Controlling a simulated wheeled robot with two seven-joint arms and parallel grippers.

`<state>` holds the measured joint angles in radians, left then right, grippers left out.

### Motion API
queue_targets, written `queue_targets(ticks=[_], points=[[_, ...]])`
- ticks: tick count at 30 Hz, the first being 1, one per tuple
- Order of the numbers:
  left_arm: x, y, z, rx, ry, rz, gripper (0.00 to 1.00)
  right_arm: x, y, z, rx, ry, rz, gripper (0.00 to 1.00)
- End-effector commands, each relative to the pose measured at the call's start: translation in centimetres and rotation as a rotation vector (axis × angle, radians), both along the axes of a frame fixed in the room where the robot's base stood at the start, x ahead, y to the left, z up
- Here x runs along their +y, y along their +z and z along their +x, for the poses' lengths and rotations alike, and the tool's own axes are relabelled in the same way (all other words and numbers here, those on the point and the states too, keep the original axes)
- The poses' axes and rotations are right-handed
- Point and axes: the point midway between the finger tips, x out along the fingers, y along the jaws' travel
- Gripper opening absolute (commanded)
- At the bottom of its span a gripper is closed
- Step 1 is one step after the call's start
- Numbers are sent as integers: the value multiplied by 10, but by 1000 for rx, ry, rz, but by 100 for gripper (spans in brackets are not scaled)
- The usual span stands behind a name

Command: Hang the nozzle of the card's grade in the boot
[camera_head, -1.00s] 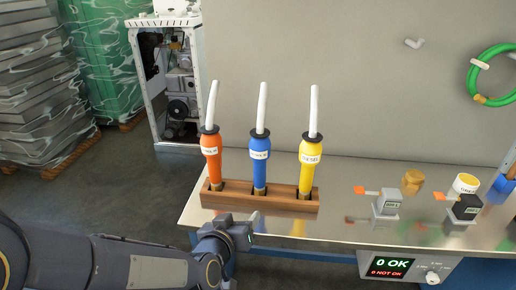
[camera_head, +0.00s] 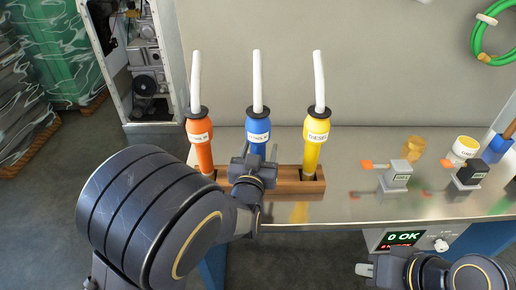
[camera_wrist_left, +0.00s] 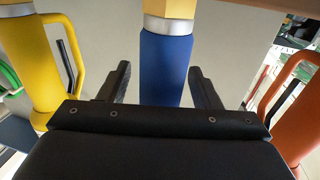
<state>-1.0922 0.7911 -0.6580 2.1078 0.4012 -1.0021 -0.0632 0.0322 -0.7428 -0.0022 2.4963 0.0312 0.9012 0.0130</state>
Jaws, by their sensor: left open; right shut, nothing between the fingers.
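Three nozzles with white hoses stand upright in a wooden rack (camera_head: 285,187): an orange nozzle (camera_head: 203,155), a blue nozzle (camera_head: 258,131) and a yellow nozzle (camera_head: 313,152) whose label appears to read DIESEL. The other labels are too small to read surely. My left gripper (camera_head: 259,152) is in front of the blue nozzle's lower part. In the left wrist view its open fingers (camera_wrist_left: 160,70) stand on either side of the blue nozzle (camera_wrist_left: 165,85), with gaps. My right gripper (camera_head: 364,269) is shut and empty at the bottom right. I cannot identify the card or the boot.
A grey block (camera_head: 396,178) and a black block (camera_head: 471,175), with orange tags, stand on the metal bench (camera_head: 350,206) at the right. Nearby are a brass piece (camera_head: 414,147) and a yellow-white roll (camera_head: 464,149). A counter panel (camera_head: 400,239) hangs at the front edge.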

Motion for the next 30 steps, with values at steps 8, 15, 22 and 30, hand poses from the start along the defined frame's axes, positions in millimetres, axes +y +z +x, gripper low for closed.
queue_targets(ticks=[8,15,22,30], points=[[-2,0,9,1,0,-1,58,0,0,0,0,0,0,0],[-1,0,9,1,0,-1,34,0,0,0,0,0,0,0],[-1,0,9,1,0,-1,4,0,0,0,0,0,0,0],[-2,2,9,-4,-1,-4,0,0,1,0,0,0,0,0]])
